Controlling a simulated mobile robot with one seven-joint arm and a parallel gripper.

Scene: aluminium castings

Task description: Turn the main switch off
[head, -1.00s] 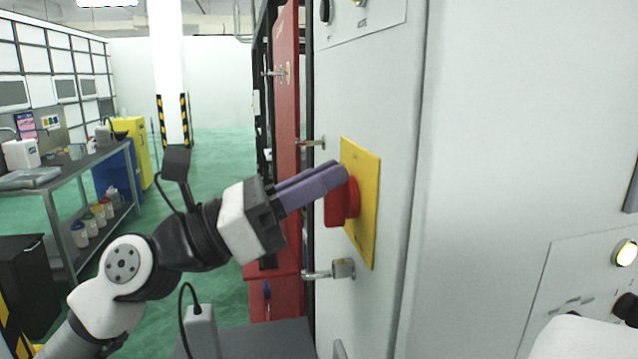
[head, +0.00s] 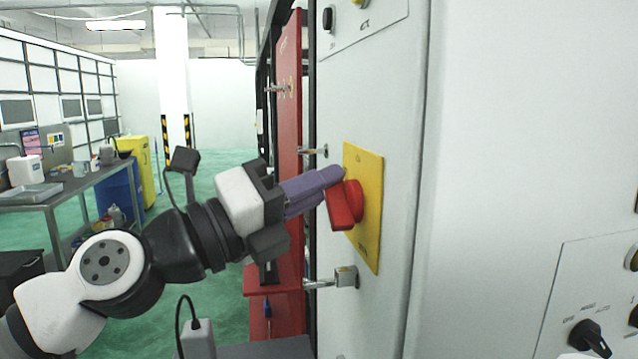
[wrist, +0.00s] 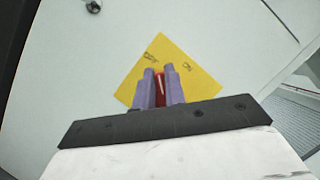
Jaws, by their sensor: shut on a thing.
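The main switch is a red rotary handle (head: 345,204) on a yellow plate (head: 364,238) on the grey cabinet front. In the wrist view the red handle (wrist: 160,88) with a white line shows between my purple fingers. The yellow plate (wrist: 195,82) looks turned like a diamond there, with a small label at its upper left that seems to read OFF and one at the right that seems to read ON. The white line points roughly between them. My gripper (head: 335,185) is shut on the handle; the fingers hide part of it.
A padlock-like latch (head: 346,276) sticks out of the cabinet edge below the plate. A red cabinet door (head: 287,150) stands behind my wrist. A panel with a black knob (head: 589,337) is at lower right. A workbench (head: 60,190) is at left, with green floor between.

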